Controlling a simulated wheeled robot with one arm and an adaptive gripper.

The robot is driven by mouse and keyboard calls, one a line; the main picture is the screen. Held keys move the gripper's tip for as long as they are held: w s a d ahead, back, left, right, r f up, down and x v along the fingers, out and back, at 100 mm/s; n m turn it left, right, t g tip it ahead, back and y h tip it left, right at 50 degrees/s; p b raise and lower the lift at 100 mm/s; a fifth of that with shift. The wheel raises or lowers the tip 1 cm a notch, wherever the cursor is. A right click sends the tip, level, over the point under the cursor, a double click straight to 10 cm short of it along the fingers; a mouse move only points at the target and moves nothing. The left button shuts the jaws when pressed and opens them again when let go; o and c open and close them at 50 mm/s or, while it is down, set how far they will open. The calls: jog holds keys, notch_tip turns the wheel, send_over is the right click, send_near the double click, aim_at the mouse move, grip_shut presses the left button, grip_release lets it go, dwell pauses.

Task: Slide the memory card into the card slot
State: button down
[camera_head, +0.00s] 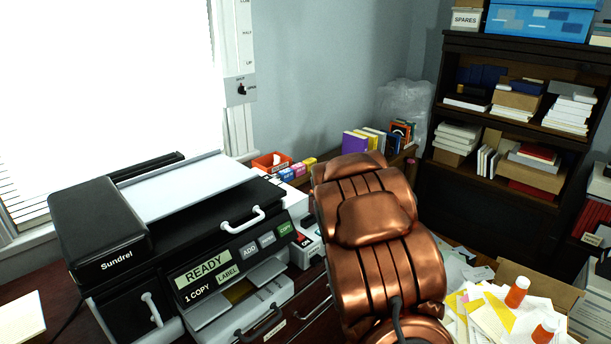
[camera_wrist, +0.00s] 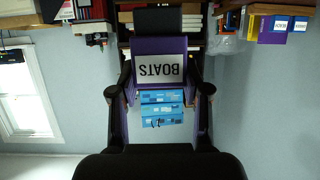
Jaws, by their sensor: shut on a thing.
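A purple card with a white label reading BOATS (camera_wrist: 160,68), upside down in the wrist view, is between the two dark fingers of my gripper (camera_wrist: 160,84). The gripper is shut on its sides, and the card's dark end points away from the wrist. In the head view my copper arm hides the gripper and the card. The black and white Sundrel printer (camera_head: 118,262) stands on the desk to the left of my arm, its panel (camera_head: 208,264) reading READY and 1 COPY. I cannot make out the card slot in either view.
Small coloured boxes (camera_head: 299,169) and an orange bin (camera_head: 272,162) stand behind the printer. Books (camera_head: 355,144) stand near the wall. A dark bookshelf (camera_head: 437,172) is at the right.

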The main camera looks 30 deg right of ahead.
jog(key=w+a+r+n+t+y+p, duration=0.2)
jog(key=w+a+r+n+t+y, duration=0.15)
jog(key=w, duration=0.45)
jog(key=w+a+r+n+t+y+p, duration=0.2)
jog(key=w+a+r+n+t, duration=0.15)
jog(key=w, duration=0.45)
jog(key=w+a+r+n+t+y+p, duration=0.2)
jog(key=w+a+r+n+y, duration=0.15)
jog(key=w, duration=0.45)
jog(key=a+r+n+y+p, duration=0.1)
jog(key=a+n+y+p, duration=0.4)
jog(key=a+n+y, duration=0.1)
jog(key=shift+w+a+n+t+y, duration=0.3)
jog(key=shift+w+n+y, duration=0.15)
jog(key=shift+y, duration=0.15)
jog(key=shift+s+d+r, duration=0.1)
notch_tip(320, 180, down, 6)
jog(key=b, duration=0.2)
jog(key=shift+b, duration=0.35)
jog(key=shift+r+p, duration=0.1)
jog(key=shift+p, duration=0.45)
